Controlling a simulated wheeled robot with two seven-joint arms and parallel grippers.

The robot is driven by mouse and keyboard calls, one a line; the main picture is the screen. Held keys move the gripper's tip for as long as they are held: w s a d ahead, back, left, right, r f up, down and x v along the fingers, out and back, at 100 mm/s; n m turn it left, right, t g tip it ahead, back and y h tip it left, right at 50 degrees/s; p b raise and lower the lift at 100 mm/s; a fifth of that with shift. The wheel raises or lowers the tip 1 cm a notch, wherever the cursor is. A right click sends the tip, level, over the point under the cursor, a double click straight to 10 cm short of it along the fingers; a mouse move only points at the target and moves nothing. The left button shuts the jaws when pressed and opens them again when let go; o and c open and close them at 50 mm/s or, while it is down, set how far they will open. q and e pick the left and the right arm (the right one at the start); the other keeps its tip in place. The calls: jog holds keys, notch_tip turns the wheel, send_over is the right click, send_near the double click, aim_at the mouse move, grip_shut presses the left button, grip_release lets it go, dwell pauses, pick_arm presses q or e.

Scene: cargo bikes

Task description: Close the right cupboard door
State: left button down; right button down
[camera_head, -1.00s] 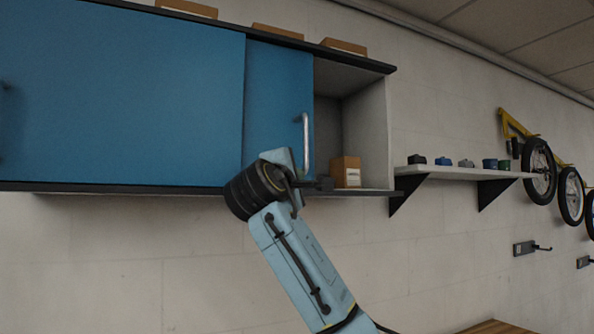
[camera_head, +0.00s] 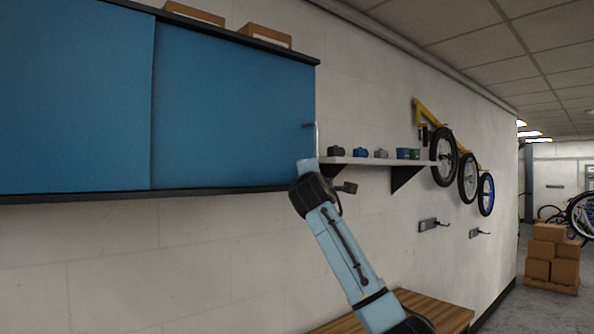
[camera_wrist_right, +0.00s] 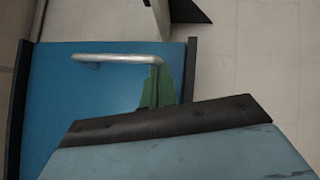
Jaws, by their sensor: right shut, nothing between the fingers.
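The right cupboard door (camera_head: 235,105) is a blue sliding panel. It reaches the cupboard's right end, and no open compartment shows beside it. Its silver handle (camera_head: 317,134) is at its right edge. In the right wrist view the door (camera_wrist_right: 85,100) and the handle bar (camera_wrist_right: 112,58) are seen close up. My right gripper (camera_wrist_right: 162,86) is shut and empty, its green fingertips at one end of the handle; whether they touch it I cannot tell. In the head view my wrist hides the fingers. My left gripper is out of view.
The left blue door (camera_head: 75,100) is at the left. Boxes (camera_head: 264,36) lie on top of the cupboard. A white shelf (camera_head: 375,161) with small items sits just right of my wrist. A wooden bench top (camera_head: 435,310) is below, and wheels (camera_head: 443,157) hang on the wall.

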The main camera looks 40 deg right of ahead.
jog(key=shift+s+d+r, duration=0.1)
jog(key=shift+d, duration=0.15)
dwell(0.3)
jog(key=w+a+b+v, duration=0.1)
jog(key=v, duration=0.5)
jog(key=w+a+b+v, duration=0.1)
jog(key=b+v, duration=0.1)
jog(key=v, duration=0.5)
jog(key=shift+f, duration=0.3)
